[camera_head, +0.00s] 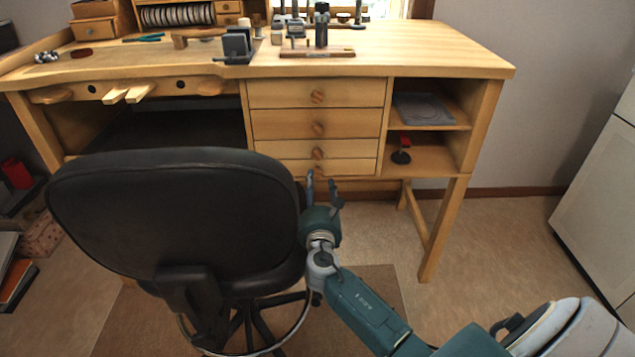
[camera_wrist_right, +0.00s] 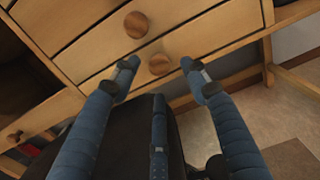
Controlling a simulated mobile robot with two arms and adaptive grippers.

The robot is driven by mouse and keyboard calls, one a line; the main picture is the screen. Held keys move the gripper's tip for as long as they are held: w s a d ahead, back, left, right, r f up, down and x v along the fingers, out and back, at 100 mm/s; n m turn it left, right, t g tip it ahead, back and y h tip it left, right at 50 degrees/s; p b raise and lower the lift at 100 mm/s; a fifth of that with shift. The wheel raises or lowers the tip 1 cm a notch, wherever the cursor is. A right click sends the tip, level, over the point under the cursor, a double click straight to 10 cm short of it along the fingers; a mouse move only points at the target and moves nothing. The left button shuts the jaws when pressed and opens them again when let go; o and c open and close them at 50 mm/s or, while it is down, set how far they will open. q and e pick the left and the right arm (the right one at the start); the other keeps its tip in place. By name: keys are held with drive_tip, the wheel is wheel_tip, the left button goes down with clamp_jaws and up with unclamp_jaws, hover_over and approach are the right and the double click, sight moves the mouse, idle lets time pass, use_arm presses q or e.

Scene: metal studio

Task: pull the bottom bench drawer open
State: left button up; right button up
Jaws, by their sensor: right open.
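The wooden bench has a stack of drawers. The bottom drawer (camera_head: 345,167) is the lowest front and looks shut; it also shows in the right wrist view (camera_wrist_right: 215,35). Its round wooden knob (camera_wrist_right: 159,64) appears between and just beyond my fingertips in the wrist view. My right gripper (camera_head: 322,182) is open in front of the bottom drawer, its fingers to either side of the knob in the picture; it also shows in the wrist view (camera_wrist_right: 157,70). I cannot tell whether the fingers touch the drawer. My left gripper is not in view.
A black chair (camera_head: 175,215) stands in front of the bench, close to the left of my right gripper. Open shelves (camera_head: 425,158) are right of the drawers. Tools stand on the benchtop (camera_head: 425,45). The floor (camera_head: 500,235) right of the bench is clear, and a white cabinet (camera_head: 605,190) stands beyond.

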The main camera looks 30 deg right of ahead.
sight(317, 176)
drive_tip(key=shift+b+x, duration=0.3)
drive_tip(key=shift+x, duration=1.5)
clamp_jaws()
